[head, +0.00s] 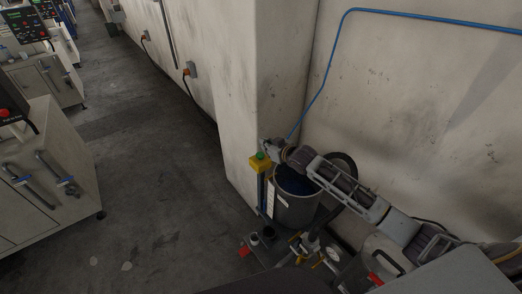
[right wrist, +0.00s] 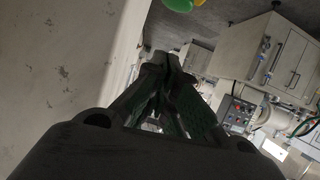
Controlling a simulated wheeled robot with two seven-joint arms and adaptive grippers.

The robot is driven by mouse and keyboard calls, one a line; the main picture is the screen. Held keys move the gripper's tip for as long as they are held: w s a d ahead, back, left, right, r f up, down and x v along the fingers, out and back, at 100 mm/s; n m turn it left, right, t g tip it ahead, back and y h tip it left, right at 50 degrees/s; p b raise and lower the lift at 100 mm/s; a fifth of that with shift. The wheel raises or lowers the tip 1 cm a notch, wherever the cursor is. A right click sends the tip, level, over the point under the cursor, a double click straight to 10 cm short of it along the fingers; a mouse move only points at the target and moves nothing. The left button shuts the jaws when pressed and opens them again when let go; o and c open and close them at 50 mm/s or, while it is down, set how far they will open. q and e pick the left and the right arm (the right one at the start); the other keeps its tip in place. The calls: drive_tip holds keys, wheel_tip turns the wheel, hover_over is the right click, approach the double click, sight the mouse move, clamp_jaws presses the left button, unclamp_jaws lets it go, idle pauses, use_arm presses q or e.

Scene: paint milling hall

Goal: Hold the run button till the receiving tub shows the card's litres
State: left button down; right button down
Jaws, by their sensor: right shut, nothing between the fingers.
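The green run button (head: 260,155) sits on top of a yellow box (head: 259,164) on a post beside the wall corner. My right gripper (head: 268,146) is shut and empty, close above and beside the button; whether it touches cannot be told. In the right wrist view its closed fingertips (right wrist: 167,62) lie below the green button (right wrist: 178,5), which is cut by the top edge. The grey receiving tub (head: 296,208) holds dark blue liquid, with a pale scale strip on its left side; its marks are too small to read. No card is readable. My left gripper is out of view.
A blue hose (head: 329,72) runs along the wall (head: 410,110). Pipework with yellow handles (head: 295,243) and a gauge (head: 333,254) stands in front of the tub. Cabinets (head: 40,175) line the left. The floor (head: 150,170) between is clear.

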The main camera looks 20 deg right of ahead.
sight(261, 156)
drive_tip(key=shift+x, duration=2.05)
drive_tip(key=shift+s+d+f+p, duration=0.15)
drive_tip(key=shift+f+p, duration=0.2)
drive_tip(key=shift+f, duration=1.6)
drive_tip(key=shift+f, duration=0.15)
drive_tip(key=shift+f, duration=0.85)
drive_tip(key=shift+s+f, duration=0.15)
idle(2.8)
